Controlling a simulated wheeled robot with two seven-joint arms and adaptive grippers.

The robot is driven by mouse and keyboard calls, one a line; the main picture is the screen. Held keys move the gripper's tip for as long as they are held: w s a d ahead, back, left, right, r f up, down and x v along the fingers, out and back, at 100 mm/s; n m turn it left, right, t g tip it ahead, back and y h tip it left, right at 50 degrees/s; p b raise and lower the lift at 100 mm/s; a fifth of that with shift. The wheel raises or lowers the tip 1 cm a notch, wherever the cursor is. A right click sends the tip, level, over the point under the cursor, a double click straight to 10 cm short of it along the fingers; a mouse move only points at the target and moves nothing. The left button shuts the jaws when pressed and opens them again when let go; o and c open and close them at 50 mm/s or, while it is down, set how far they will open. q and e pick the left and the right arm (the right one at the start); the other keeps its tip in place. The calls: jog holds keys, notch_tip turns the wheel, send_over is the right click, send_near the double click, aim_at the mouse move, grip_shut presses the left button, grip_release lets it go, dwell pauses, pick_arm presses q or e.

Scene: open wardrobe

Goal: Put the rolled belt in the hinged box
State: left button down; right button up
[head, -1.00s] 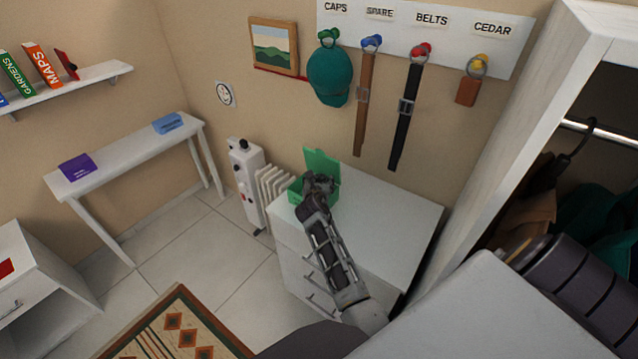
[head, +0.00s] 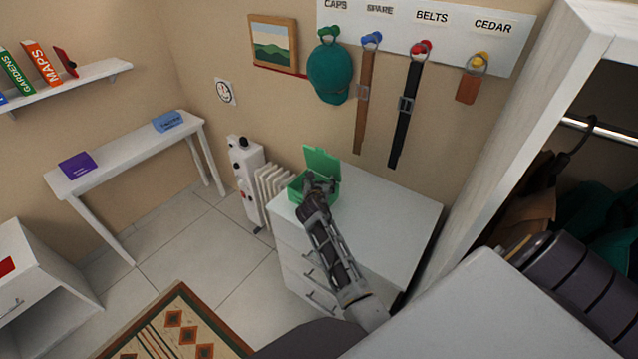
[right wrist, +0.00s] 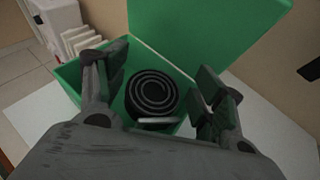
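The hinged box (head: 296,190) is green and stands on the back left of the white drawer unit, with its lid (head: 322,163) raised. In the right wrist view the box (right wrist: 72,75) surrounds the rolled belt (right wrist: 152,92), a black coil with a pale metal buckle at its near side. My right gripper (head: 319,183) is at the box opening. In the right wrist view its fingers (right wrist: 160,78) are apart, one on each side of the coil, with visible gaps. The belt is hidden in the head view. My left gripper is not in view.
The drawer unit's top (head: 395,215) is bare to the right of the box. A white heater (head: 250,180) stands just left of it. A teal cap (head: 330,73), a brown belt (head: 364,105) and a black belt (head: 405,115) hang above. The open wardrobe (head: 510,130) is at the right.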

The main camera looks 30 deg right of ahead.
jog(key=shift+o, duration=0.8)
jog(key=shift+r, duration=0.2)
jog(key=shift+r, duration=0.45)
jog(key=v, duration=1.2)
jog(key=shift+w+a+f, duration=0.1)
